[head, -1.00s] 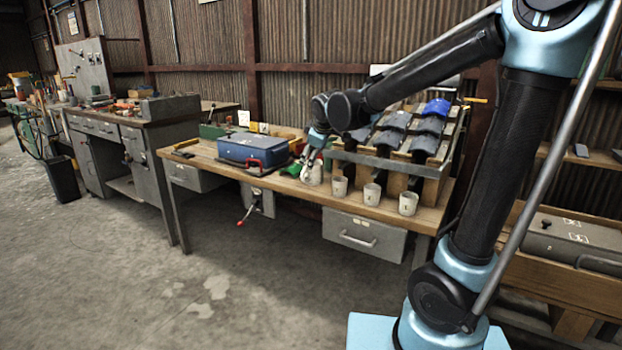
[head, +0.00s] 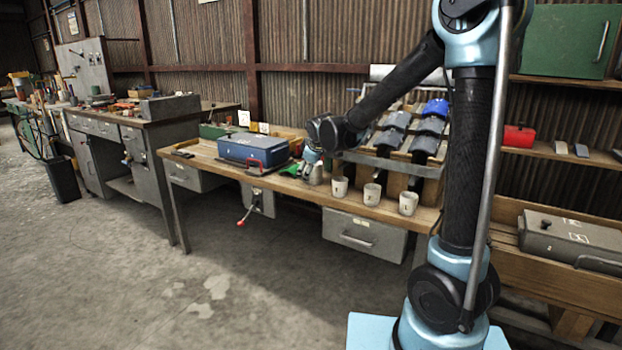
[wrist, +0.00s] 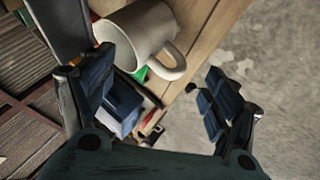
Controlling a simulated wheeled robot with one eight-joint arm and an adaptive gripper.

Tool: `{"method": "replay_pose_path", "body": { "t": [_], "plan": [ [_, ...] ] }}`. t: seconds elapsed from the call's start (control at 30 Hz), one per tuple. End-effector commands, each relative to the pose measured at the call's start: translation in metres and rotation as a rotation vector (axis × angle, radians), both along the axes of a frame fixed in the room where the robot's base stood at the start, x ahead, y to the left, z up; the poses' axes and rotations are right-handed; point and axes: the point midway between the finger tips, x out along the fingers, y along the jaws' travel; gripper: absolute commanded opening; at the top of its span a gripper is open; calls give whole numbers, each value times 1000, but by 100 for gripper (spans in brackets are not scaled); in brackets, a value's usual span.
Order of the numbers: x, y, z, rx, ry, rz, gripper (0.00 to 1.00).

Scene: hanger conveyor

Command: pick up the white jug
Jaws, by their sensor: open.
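The white jug (wrist: 135,32) shows large at the top of the wrist view, with its handle (wrist: 172,62) pointing into the space between the fingers. In the head view the jug (head: 317,176) is small on the wooden workbench (head: 290,187) and partly covered by my gripper. My gripper (wrist: 160,92) is open, with one finger on each side of the wrist view and nothing held. In the head view my gripper (head: 309,166) is right at the jug, on its left side. I cannot tell whether a finger touches it.
Three pale cups (head: 372,194) stand in a row along the bench's front edge, right of the jug. A sloped rack with dark bins (head: 398,122) stands behind them. A blue box (head: 254,149) lies to the left. The floor in front is clear.

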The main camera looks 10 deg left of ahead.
Motion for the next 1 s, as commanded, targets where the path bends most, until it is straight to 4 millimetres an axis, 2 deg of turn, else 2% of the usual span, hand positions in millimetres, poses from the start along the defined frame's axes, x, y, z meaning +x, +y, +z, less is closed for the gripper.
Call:
{"method": "replay_pose_path", "body": {
  "t": [0.4, 0.8, 0.87, 1.0],
  "plan": [
    [24, 14, -32, 0, 0, 0, 81],
    [28, 15, -38, 0, 0, 0, 81],
    [28, 15, -38, 0, 0, 0, 70],
    [28, 15, -38, 0, 0, 0, 38]
  ]
}}
